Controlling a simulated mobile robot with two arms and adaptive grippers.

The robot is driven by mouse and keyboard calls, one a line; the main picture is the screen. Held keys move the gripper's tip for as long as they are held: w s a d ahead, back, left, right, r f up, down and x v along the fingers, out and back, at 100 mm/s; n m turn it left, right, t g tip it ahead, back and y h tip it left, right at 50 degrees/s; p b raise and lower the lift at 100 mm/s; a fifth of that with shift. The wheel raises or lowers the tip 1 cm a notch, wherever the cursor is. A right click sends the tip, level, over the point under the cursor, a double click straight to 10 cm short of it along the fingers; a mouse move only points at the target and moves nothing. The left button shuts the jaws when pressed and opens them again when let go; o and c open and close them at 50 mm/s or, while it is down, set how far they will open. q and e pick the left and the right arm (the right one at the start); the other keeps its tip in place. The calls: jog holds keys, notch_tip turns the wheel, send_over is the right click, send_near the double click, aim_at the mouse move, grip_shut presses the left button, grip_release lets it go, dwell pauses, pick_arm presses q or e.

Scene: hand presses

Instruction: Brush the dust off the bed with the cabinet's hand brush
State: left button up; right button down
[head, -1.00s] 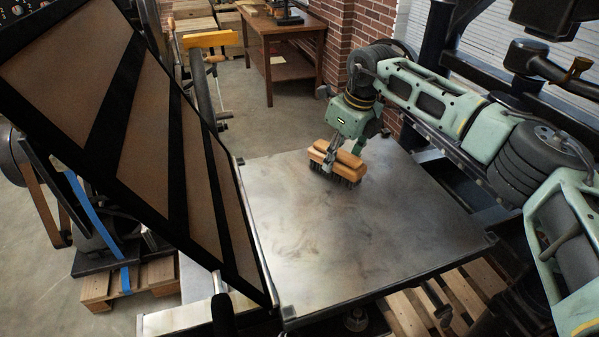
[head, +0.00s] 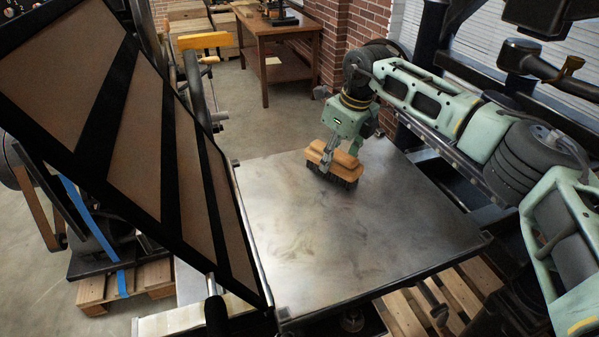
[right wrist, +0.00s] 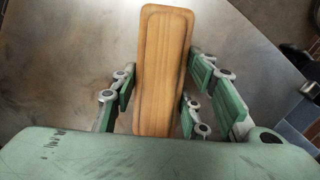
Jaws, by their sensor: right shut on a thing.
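The hand brush (head: 345,161) has a wooden back and dark bristles. My right gripper (head: 339,150) is shut on it from above, near the far part of the metal bed (head: 300,238). The bristles appear to touch the bed, though the contact is hard to make out. In the right wrist view the brush's wooden back (right wrist: 163,70) stands between the fingers of my right gripper (right wrist: 160,100). The bed is flat and grey, with faint brownish, dusty smears (head: 318,222) in its middle and near part. My left gripper is not in view.
A raised dark frame with brown panels (head: 150,150) leans along the bed's left side. Dark press posts (head: 425,60) stand at the right. A wooden table (head: 275,45) and a brick wall (head: 345,25) are behind. The bed's near part is clear.

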jog(key=shift+d+f, duration=0.15)
jog(key=shift+f, duration=0.1)
jog(key=shift+s+r, duration=0.1)
jog(key=shift+r+p, duration=0.5)
jog(key=shift+r, duration=0.1)
jog(key=shift+w+r+p, duration=0.2)
jog(key=shift+r+p, duration=1.6)
jog(key=shift+r, duration=1.15)
